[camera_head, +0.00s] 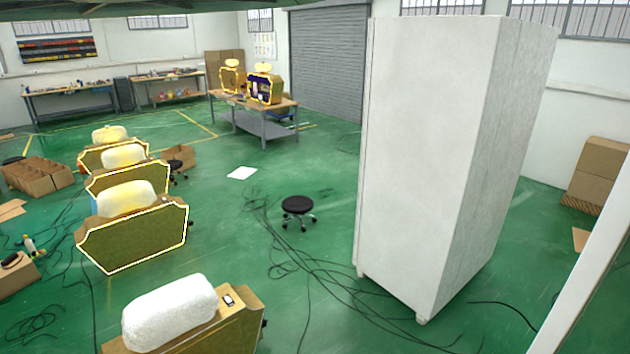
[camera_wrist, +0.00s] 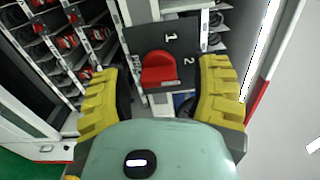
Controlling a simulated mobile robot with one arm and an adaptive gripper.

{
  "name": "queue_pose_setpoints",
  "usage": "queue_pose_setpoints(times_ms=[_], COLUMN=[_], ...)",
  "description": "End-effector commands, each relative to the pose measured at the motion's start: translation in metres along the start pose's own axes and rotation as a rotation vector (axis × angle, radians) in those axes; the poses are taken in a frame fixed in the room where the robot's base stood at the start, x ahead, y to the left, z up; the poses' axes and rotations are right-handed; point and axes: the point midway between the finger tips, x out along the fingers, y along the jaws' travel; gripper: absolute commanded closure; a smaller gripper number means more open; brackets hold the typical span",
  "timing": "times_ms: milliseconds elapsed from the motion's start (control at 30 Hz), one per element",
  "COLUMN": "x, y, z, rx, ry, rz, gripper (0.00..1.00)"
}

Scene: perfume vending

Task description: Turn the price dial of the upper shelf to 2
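The price dial (camera_wrist: 158,68) is a red knob on a dark plate (camera_wrist: 182,26) marked with a white 1 and 2, in the middle of the wrist view. The 1 is above the knob and the 2 is to its right. I cannot tell which number the knob points at. My gripper (camera_wrist: 162,78) has yellow ribbed fingers, spread wide on either side of the knob. The fingers look apart from it and hold nothing. The gripper's green-grey body hides what lies below. The head view does not show the dial or gripper.
Shelves with red and black packages (camera_wrist: 66,42) stand left of the dial in the wrist view. In the head view, a tall white cabinet (camera_head: 430,150) stands at right, with black cables (camera_head: 330,280) on the green floor. A stool (camera_head: 298,206) stands mid-floor.

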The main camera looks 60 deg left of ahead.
Motion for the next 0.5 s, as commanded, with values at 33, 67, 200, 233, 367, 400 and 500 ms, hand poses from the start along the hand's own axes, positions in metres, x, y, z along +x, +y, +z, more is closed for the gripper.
queue_pose_setpoints(times_ms=[33,67,200,233,367,400,500], x=[0.000,0.000,0.000,-0.001,-0.006,-0.009,-0.021], y=[0.000,0.000,0.000,0.000,0.001,0.002,0.002], z=[0.000,0.000,0.001,0.001,0.002,0.003,0.004], rx=[0.000,0.000,0.000,0.000,0.002,0.001,0.003], ry=[0.000,-0.001,-0.002,-0.002,-0.005,-0.006,-0.007], rz=[0.000,0.000,0.001,0.001,0.002,0.003,0.005], gripper=[0.36,0.36,0.36,0.36,0.36,0.36,0.36])
